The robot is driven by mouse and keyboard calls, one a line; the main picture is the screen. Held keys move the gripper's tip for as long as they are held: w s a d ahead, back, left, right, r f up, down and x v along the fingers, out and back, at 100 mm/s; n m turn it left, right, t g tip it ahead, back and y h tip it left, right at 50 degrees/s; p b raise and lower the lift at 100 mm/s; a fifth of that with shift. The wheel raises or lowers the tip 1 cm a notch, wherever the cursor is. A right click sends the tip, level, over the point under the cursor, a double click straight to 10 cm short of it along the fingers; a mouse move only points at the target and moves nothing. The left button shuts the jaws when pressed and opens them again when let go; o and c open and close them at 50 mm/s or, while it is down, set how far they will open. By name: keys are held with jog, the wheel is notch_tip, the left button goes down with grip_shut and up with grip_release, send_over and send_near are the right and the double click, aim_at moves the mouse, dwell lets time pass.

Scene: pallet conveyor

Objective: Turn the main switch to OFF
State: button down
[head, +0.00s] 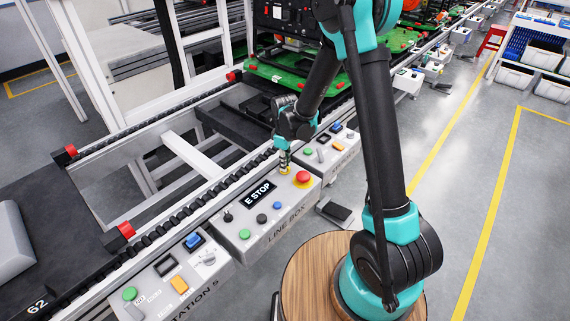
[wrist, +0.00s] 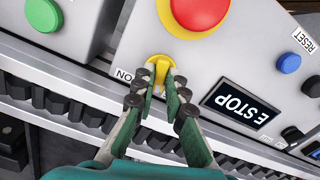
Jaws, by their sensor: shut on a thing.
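The main switch is a yellow rotary handle (wrist: 161,65) on the grey line box (wrist: 118,48), beside the red emergency button on its yellow base. My gripper (wrist: 160,88) has its two fingers closed on the handle, one on each side. A small label that seems to read ON sits beside the handle, upside down in the wrist view. The fingertips hide part of the handle, and I cannot tell its exact setting. In the head view my gripper (head: 284,153) reaches down to the switch at the far end of the line box (head: 281,214).
The red emergency button (wrist: 200,12) is very close to my fingers; it also shows in the head view (head: 303,177). An E STOP display (wrist: 238,105) and a blue button (wrist: 289,63) lie to the right. The conveyor rail (head: 190,185) runs alongside. Other station boxes (head: 168,282) flank the line box.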

jog(key=n, duration=0.5)
jog(key=shift+n, duration=0.3)
dwell(0.5)
jog(key=c, duration=1.6)
grip_release()
jog(key=shift+o, duration=0.2)
jog(key=shift+r, duration=0.1)
notch_tip(320, 180, up, 12)
